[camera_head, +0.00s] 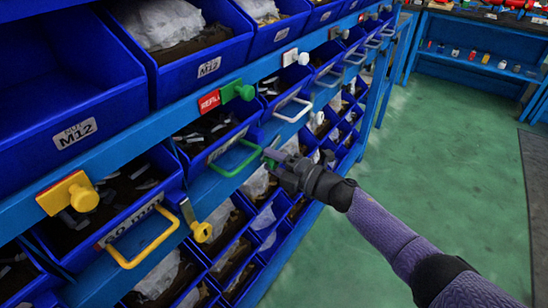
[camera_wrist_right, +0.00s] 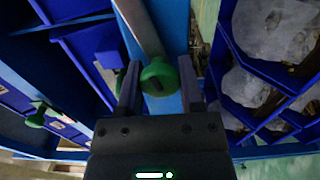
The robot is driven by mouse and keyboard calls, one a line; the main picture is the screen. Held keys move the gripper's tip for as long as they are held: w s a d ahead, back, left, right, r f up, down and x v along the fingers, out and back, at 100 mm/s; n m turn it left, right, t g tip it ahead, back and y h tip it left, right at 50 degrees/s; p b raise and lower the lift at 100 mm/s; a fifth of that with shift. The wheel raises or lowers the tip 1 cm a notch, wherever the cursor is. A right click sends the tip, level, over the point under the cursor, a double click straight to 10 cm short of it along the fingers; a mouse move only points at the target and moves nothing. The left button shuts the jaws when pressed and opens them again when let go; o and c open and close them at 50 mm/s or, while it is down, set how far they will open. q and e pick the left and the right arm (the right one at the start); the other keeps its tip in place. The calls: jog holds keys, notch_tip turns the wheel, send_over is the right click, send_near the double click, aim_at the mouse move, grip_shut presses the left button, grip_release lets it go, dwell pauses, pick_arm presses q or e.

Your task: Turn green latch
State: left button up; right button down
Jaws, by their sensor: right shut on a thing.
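My right gripper (camera_head: 272,157) reaches in from the right to the shelf front, at the right end of the green bin handle (camera_head: 233,160). In the right wrist view, a round green latch knob (camera_wrist_right: 157,79) sits between the two fingers of the right gripper (camera_wrist_right: 158,88), on a pale bar over a blue rail. The right gripper is shut on this green latch; in the head view the gripper mostly hides it. Another green latch (camera_head: 238,90) sits on the rail above, beside a red label. My left gripper is not in view.
Blue bins fill the rack above and below the rail. A yellow latch (camera_head: 75,191), a lower yellow latch (camera_head: 199,223) and a yellow bin handle (camera_head: 144,241) stick out at the left. A white handle (camera_head: 293,110) lies beyond. Green floor (camera_head: 440,180) is clear at right.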

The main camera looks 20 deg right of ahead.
jog(key=shift+m+p, duration=0.4)
jog(key=shift+m, duration=1.1)
jog(key=shift+c, duration=1.1)
grip_release()
jog(key=p+v, duration=0.3)
jog(key=v, duration=0.7)
